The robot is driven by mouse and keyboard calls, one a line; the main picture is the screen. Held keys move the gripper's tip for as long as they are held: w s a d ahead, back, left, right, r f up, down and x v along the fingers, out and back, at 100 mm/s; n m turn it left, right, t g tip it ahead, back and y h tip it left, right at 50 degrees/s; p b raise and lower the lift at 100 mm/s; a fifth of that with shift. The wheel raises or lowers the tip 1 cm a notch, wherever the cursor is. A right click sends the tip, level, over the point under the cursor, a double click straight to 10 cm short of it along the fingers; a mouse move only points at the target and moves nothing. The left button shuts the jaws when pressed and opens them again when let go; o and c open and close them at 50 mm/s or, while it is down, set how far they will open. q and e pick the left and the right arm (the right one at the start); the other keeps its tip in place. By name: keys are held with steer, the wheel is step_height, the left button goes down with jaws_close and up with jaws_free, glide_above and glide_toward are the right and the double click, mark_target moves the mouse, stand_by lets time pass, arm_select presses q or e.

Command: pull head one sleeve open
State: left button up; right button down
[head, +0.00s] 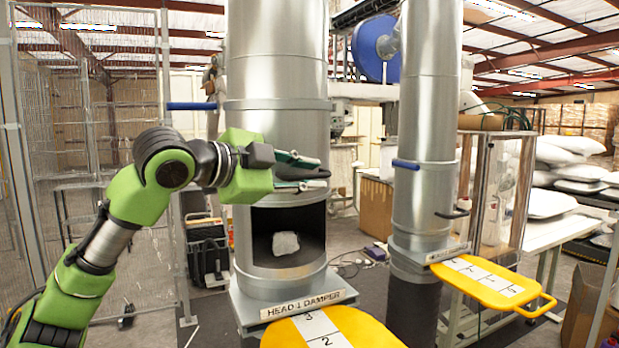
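The head one tube (277,70) is a wide metal duct at centre, with a "HEAD 1 DAMPER" label (303,305) at its base. Its front has a dark opening (262,222) with a white lump of filling (286,243) inside. My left gripper (303,172) is in front of the tube just above the opening, pointing right. Its two fingers lie one above the other, slightly apart. Something dark shows between them, but I cannot tell whether it is a sleeve handle or whether they grip it. The gripper hides that part of the tube. My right gripper is not in view.
A yellow numbered damper plate (370,328) juts out below the tube. A second, narrower tube (428,110) stands to the right with a black handle (455,213) and its own yellow plate (487,281). A wire fence (85,130) is at left; white pillows (552,203) lie at far right.

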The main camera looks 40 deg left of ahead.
arm_select(q)
steer(key=shift+f, duration=0.15)
steer(key=v, duration=1.2)
stand_by(0.6)
